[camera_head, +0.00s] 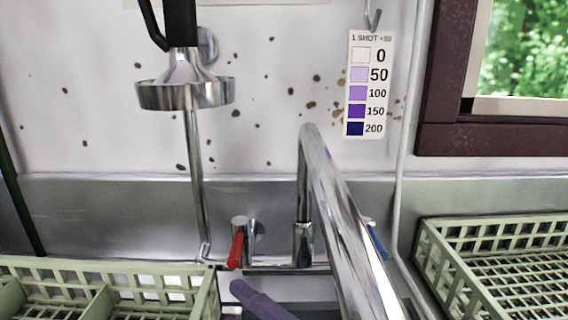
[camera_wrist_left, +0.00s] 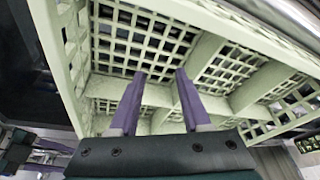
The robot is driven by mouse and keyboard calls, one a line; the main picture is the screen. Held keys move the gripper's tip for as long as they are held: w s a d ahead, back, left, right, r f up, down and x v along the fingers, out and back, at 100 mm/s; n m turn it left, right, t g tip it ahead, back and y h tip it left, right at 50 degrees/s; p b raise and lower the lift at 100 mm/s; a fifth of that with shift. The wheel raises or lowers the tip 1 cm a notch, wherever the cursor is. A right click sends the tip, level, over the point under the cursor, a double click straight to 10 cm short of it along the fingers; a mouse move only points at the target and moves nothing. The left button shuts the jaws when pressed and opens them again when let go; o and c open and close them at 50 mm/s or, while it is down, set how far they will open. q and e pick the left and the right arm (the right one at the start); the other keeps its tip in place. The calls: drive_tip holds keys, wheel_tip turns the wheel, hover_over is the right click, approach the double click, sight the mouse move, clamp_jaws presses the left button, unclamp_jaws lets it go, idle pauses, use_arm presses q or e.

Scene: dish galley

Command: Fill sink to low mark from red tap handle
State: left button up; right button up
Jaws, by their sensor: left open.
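The red tap handle (camera_head: 236,250) hangs from the left valve of the chrome tap, at the back of the sink, in the head view. The blue tap handle (camera_head: 377,240) shows partly behind the large chrome spout (camera_head: 340,220). The sink's water and low mark are not visible. In the left wrist view my left gripper (camera_wrist_left: 158,76) is open, its two purple fingers apart with nothing between them, in front of a pale green rack (camera_wrist_left: 90,100). A dark purple piece (camera_head: 262,300) shows below the red handle; I cannot tell if it is my finger.
A green rack (camera_head: 110,270) fills the lower left, and another green rack (camera_head: 490,225) stands at the right. A spray head (camera_head: 185,93) hangs on a pipe at the left. A colour chart (camera_head: 369,85) hangs on the spotted wall.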

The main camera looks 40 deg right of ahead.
use_arm(q)
drive_tip(key=shift+r+p, duration=0.55)
drive_tip(key=shift+r, duration=0.2)
use_arm(e)
drive_tip(key=s+d+r+m+g+h+p, duration=0.2)
drive_tip(key=s+m+g+p, duration=0.1)
drive_tip(key=s+m+g, duration=0.35)
drive_tip(key=s+d+r+m+g+h+p, duration=0.1)
drive_tip(key=s+d+r+m+g+p, duration=0.15)
drive_tip(key=s+m+g, duration=0.45)
use_arm(q)
wheel_tip(320, 180, up, 20)
drive_tip(key=p, duration=1.4)
use_arm(e)
drive_tip(key=s+r, duration=0.1)
drive_tip(key=r, duration=0.6)
drive_tip(key=s+r+m, duration=0.1)
drive_tip(key=s+r, duration=0.1)
drive_tip(key=r, duration=0.6)
drive_tip(key=shift+s+d+h, duration=0.25)
drive_tip(key=shift+d+h, duration=0.1)
drive_tip(key=shift+h, duration=0.05)
drive_tip(key=shift+m, duration=0.25)
